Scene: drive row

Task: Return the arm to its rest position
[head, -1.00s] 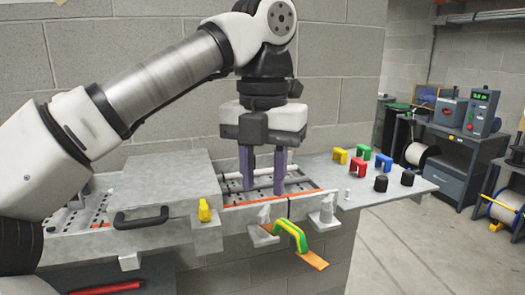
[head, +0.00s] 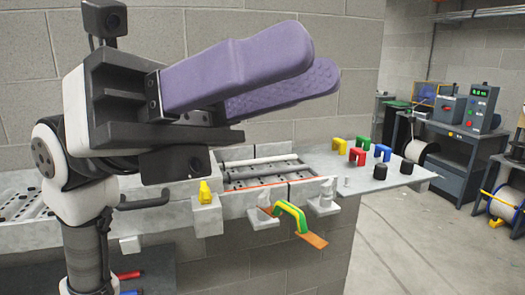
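My gripper (head: 320,68) is raised close to the camera in the upper left of the head view. Its two purple fingers point right, stand apart, and the textured inner pad of the far one shows. Nothing is between them. My arm is folded, with the wrist at the left and a link running down to the bottom edge. It hides much of the left part of the bench (head: 207,218).
An open slot with a dark rail (head: 265,172) lies in the bench. A green-yellow handle (head: 290,215) and a yellow latch (head: 205,192) are at its front. Coloured blocks (head: 357,155) and black knobs (head: 380,171) stand on the right shelf.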

